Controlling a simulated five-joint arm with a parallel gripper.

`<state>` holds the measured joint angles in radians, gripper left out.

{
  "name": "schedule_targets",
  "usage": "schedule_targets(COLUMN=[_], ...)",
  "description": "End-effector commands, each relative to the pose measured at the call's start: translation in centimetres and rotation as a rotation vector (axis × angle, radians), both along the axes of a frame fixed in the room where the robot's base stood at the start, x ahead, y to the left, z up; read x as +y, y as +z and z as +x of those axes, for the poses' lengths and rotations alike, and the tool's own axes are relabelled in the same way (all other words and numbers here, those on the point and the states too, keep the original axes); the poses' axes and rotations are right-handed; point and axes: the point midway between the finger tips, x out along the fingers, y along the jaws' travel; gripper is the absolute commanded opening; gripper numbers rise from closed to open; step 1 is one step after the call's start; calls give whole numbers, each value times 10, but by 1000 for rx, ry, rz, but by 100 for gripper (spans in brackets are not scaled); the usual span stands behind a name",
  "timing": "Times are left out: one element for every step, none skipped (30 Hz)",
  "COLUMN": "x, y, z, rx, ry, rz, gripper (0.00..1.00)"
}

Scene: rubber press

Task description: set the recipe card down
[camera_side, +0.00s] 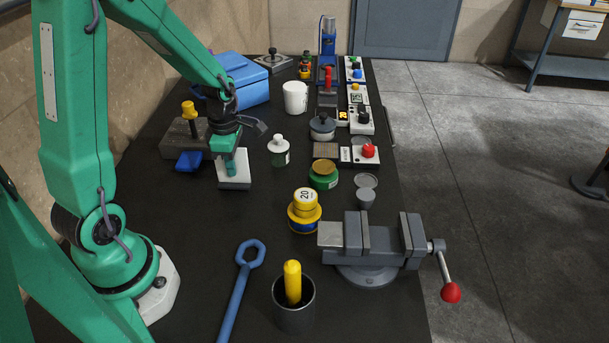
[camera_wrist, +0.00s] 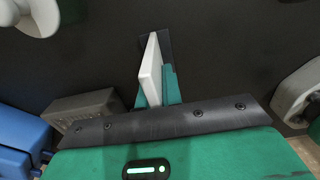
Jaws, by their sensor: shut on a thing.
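My gripper (camera_side: 231,164) is shut on the white recipe card (camera_side: 241,173) at the left middle of the bench. In the side view the card hangs under the wrist, leaning, with its lower edge close to the black bench top (camera_side: 180,240). I cannot tell whether it touches. In the wrist view the card (camera_wrist: 151,72) stands nearly edge-on between the green fingers of my gripper (camera_wrist: 157,82). Its printed side is not readable.
A grey block with a yellow knob (camera_side: 189,110) and a blue part (camera_side: 189,160) stand left of the card. A white bottle (camera_side: 279,151) stands close on its right. A blue box (camera_side: 245,80) is behind. Bare bench lies in front.

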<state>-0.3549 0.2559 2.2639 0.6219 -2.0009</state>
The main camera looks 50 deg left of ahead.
Motion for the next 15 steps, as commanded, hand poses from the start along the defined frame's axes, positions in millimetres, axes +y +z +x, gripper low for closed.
schedule_targets(x=[0,0,0,0,0,0,0,0,0,0,0,0,0,0,0], y=[-4,-6,-7,-8,-8,-9,-9,-8,-8,-8,-8,-8,-9,-9,-10], z=[0,0,0,0,0,0,0,0,0,0,0,0,0,0,0], rx=[2,1,1,0,0,-1,-1,-1,-1,-1,-1,-1,0,0,0], ry=[0,0,0,0,0,0,0,0,0,0,0,0,0,0,0], rz=[-1,0,-1,0,0,1,1,1,1,1,1,1,0,0,0], gripper=[0,0,0,0,0,0,0,0,0,0,0,0,0,0,0])
